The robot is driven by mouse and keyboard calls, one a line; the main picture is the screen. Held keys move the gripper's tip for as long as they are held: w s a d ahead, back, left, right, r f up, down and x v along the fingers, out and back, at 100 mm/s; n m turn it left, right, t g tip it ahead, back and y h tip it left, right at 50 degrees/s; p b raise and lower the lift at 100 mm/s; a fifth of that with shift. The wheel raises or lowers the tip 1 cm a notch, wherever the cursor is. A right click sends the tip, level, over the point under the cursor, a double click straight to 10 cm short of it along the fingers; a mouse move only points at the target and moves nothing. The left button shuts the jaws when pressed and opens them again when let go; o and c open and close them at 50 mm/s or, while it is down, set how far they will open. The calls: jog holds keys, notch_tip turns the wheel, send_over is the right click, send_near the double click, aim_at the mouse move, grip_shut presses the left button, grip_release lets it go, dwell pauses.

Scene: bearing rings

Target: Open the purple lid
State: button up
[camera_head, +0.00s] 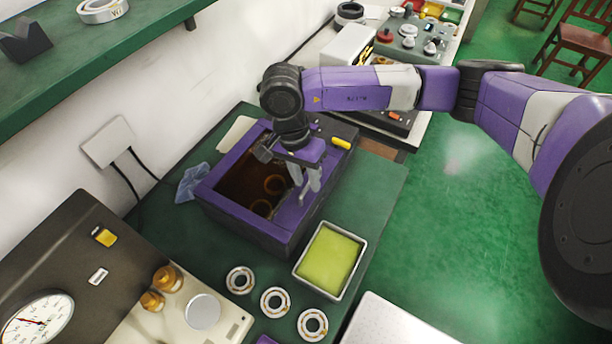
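A purple-rimmed box (238,211) stands on the green bench in the head view. Its top shows a wide dark opening with ring shapes inside. My gripper (305,191) points down over this panel, at the right edge of the opening. Its fingers seem close to the panel; contact and the gap between them are unclear. My wrist hides part of the box's far side.
A metal tray with a yellow-green pad (330,259) stands right of the box. Several bearing rings (273,301) lie in front. A blue cloth (191,183) lies left of the box. A gauge device (60,270) fills the lower left. A yellow object (341,143) lies behind my gripper.

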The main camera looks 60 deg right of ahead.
grip_shut()
dwell(1.4)
